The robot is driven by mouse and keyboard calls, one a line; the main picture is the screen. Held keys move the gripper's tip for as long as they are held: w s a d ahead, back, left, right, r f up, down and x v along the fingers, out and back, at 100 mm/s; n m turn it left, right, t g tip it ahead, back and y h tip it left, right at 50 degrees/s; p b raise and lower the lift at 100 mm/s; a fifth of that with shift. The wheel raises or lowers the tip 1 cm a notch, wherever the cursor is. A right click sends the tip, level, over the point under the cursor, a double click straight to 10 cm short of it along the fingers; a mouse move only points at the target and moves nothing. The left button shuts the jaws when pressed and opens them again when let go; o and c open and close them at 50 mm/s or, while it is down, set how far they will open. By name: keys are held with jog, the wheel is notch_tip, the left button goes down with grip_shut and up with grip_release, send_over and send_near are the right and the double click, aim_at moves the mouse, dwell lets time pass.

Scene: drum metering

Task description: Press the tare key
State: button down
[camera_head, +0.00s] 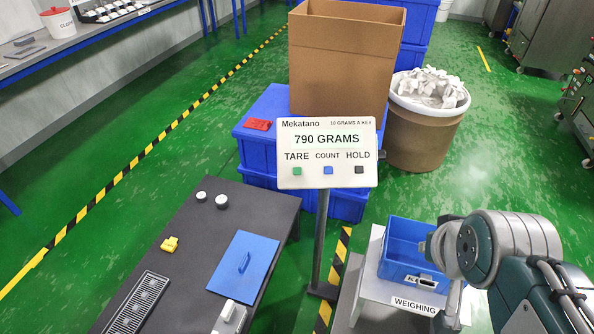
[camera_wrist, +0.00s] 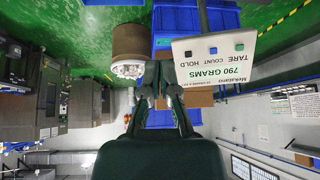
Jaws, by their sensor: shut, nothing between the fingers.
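The Mekatano display panel (camera_head: 327,153) stands on a post and reads 790 GRAMS. Its green tare key (camera_head: 297,171) is at the lower left, under the word TARE. The blue count key (camera_head: 328,170) and the black hold key (camera_head: 359,170) are beside it. In the wrist view the panel is upside down, with the tare key (camera_wrist: 240,48) at its right. My gripper (camera_wrist: 161,84) is shut and empty, left of the panel in that view and apart from the keys. In the head view my arm is at the lower right, and the fingertips are not clearly visible.
A blue bin (camera_head: 400,268) sits on the weighing platform (camera_head: 375,312) under my arm. A cardboard box (camera_head: 345,60) and a brown drum (camera_head: 425,140) stand behind the panel.

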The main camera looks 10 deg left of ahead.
aim_at(297, 173)
jog(key=w+a+f+t+y, duration=0.1)
jog(key=w+a, duration=0.2)
jog(key=w, duration=0.2)
jog(key=w+a+f+t, duration=0.1)
jog(key=w+a+t, duration=0.1)
jog(key=w, duration=0.4)
jog(key=w+a+f+t+y, duration=0.3)
jog(key=w+a, duration=0.2)
jog(key=a, duration=0.4)
jog(key=w+a+f+t+y, duration=0.3)
jog(key=w+a, duration=0.2)
jog(key=a, duration=0.5)
jog(key=shift+f+m+y, duration=0.15)
jog(key=shift+m+y, duration=0.15)
jog(key=shift+y, duration=0.1)
jog(key=shift+w, duration=0.15)
jog(key=shift+w+a+f, duration=0.25)
jog(key=shift+w+f, duration=0.75)
jog(key=shift+f, duration=0.05)
jog(key=shift+w+a+f, duration=0.2)
jog(key=shift+w+f, duration=0.8)
jog(key=shift+w, duration=0.05)
jog(key=shift+w+a+f, duration=0.25)
jog(key=shift+w+f, duration=0.75)
jog(key=shift+f, duration=0.05)
jog(key=shift+w+f, duration=0.2)
